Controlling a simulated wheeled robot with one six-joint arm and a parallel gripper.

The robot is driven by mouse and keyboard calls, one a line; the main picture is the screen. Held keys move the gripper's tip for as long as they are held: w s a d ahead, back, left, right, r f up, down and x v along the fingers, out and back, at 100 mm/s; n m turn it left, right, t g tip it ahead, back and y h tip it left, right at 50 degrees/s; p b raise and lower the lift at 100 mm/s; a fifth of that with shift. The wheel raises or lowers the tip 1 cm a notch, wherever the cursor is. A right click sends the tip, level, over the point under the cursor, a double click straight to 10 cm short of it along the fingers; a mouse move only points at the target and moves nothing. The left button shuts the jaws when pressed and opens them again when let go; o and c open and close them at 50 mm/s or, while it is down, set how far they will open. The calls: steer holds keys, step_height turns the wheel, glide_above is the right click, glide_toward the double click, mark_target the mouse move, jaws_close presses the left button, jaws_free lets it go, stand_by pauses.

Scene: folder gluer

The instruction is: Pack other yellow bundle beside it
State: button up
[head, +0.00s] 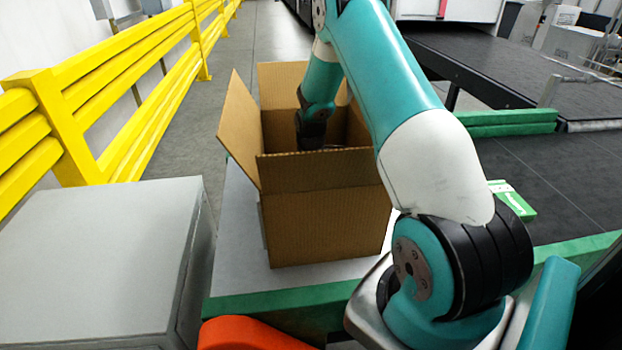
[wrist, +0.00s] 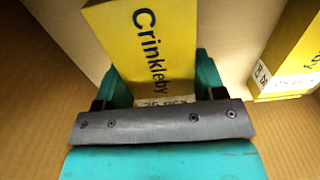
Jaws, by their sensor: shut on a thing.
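A yellow bundle marked "Crinkleby" (wrist: 150,45) is between the fingers of my gripper (wrist: 158,88) in the wrist view, and the gripper is shut on it. Another yellow bundle (wrist: 288,55) stands to the right, apart from the held one, with a white label low on its face. Both are inside the open cardboard box (head: 325,220). In the head view my arm reaches down into the box, and its walls and my arm hide the gripper and both bundles. I cannot tell whether the held bundle touches the box floor.
The box's flaps stand open, one leaning out to the left (head: 240,130). The box stands on a pale surface with green edges (head: 235,250). A grey cabinet (head: 95,255) and yellow railing (head: 60,130) are at left. A green packet (head: 515,200) lies on the dark belt (head: 575,185) at right.

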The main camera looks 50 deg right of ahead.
steer(key=o, duration=1)
steer(key=shift+o, duration=0.2)
step_height(320, 180, up, 17)
steer(key=b, duration=0.2)
steer(key=shift+r, duration=0.2)
